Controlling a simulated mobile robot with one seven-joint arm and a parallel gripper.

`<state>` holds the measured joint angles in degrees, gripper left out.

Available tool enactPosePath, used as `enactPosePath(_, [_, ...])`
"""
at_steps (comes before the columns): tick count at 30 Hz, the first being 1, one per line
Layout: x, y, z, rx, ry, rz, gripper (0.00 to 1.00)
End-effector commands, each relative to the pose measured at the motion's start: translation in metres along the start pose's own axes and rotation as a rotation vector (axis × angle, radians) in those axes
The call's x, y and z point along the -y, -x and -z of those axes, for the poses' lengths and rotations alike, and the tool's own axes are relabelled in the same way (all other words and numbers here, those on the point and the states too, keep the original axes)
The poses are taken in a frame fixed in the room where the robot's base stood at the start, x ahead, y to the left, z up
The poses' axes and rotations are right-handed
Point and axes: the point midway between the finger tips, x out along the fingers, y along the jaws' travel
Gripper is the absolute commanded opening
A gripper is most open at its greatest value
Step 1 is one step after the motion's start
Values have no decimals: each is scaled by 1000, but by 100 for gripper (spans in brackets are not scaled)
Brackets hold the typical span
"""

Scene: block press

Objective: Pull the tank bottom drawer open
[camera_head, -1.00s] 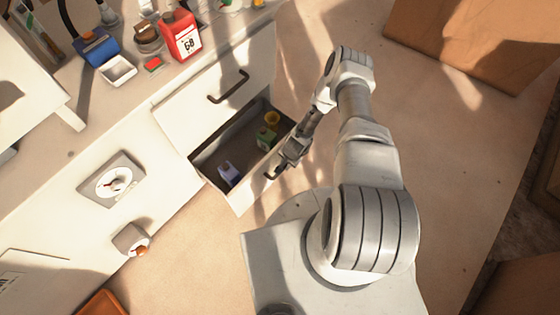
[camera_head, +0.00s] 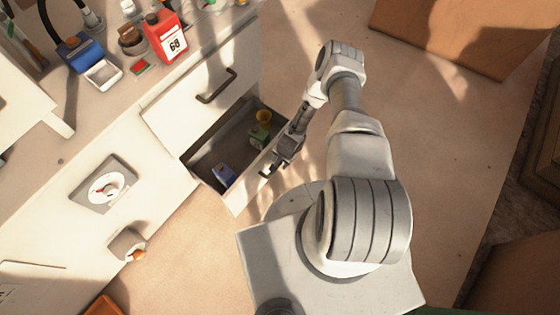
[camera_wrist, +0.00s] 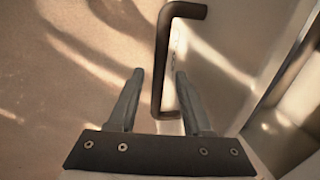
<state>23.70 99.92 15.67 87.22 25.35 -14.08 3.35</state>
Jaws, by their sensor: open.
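The bottom drawer (camera_head: 236,205) stands pulled out from the white cabinet. Inside lie a blue-purple item (camera_head: 222,174), a green item (camera_head: 259,136) and a yellow item (camera_head: 264,116). My gripper (camera_head: 277,165) is at the drawer's front face, by its dark handle (camera_head: 264,172), partly hiding it. In the wrist view the dark bar handle (camera_wrist: 162,70) reaches down between the two open fingertips (camera_wrist: 158,75). The fingers stand apart on either side of it, with gaps visible; nothing is gripped.
A closed upper drawer with a dark handle (camera_head: 216,86) is above the open one. The counter holds a red canister (camera_head: 168,37) and a blue container (camera_head: 78,54). A brown box (camera_head: 445,35) stands at the upper right.

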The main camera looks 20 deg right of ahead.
Motion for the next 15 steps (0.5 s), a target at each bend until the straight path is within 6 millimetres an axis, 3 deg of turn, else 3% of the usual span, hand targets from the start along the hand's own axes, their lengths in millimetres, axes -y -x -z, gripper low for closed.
enactPosePath(7, [1, 19, 0, 0, -1, 0, 50])
enactPosePath(15, [2, 84, 1, -1, 0, 1, 50])
